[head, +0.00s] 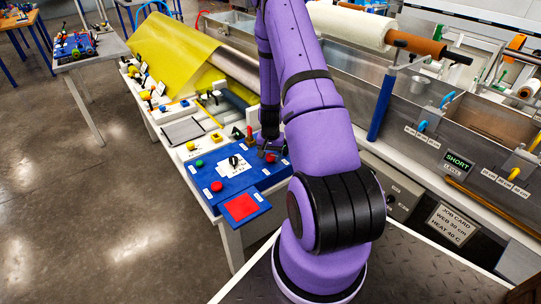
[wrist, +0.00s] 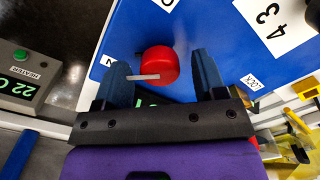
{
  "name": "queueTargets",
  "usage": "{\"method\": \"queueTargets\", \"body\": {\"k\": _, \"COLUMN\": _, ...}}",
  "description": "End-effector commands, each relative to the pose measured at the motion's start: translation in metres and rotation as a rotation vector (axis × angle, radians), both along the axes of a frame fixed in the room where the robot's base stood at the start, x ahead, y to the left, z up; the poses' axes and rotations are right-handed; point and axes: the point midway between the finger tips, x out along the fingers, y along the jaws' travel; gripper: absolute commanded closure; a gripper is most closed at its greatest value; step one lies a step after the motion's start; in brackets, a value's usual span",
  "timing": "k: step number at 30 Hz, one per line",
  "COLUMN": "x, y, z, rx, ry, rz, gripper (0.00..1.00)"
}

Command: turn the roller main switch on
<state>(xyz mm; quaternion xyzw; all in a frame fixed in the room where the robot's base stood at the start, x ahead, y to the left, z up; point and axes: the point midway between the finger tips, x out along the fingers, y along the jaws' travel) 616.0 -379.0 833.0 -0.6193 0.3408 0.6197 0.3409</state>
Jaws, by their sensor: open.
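A blue control panel (head: 228,178) lies on the near end of the bench. A round red knob with a white pointer bar (wrist: 160,63) sits on it in the wrist view; it also shows small beside my gripper in the head view (head: 270,157). I take this knob as the roller main switch, though its label is mostly hidden. My gripper (wrist: 163,78) is open, with one dark finger on each side of the knob. The right finger is clearly apart from it. I cannot tell whether the left finger touches the pointer. A "LOCK" label (wrist: 252,83) is right of the fingers.
The panel also holds a black selector on a white numbered plate (head: 236,163), a green button (head: 199,163), a red button (head: 216,186) and a red square pad (head: 241,206). A green-lit heater display (wrist: 20,85) is at left. Open floor lies left of the bench.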

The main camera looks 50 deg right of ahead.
Motion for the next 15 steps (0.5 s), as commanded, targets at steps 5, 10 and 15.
{"method": "queueTargets", "body": {"k": 5, "x": 0.001, "y": 0.000, "z": 0.022, "rx": -0.003, "ry": -0.003, "rz": 0.001, "gripper": 0.36}}
{"method": "queueTargets", "body": {"k": 10, "x": 0.001, "y": 0.000, "z": 0.053, "rx": -0.003, "ry": -0.003, "rz": 0.001, "gripper": 0.36}}
{"method": "queueTargets", "body": {"k": 15, "x": 0.001, "y": 0.000, "z": 0.080, "rx": -0.003, "ry": -0.003, "rz": 0.001, "gripper": 0.36}}
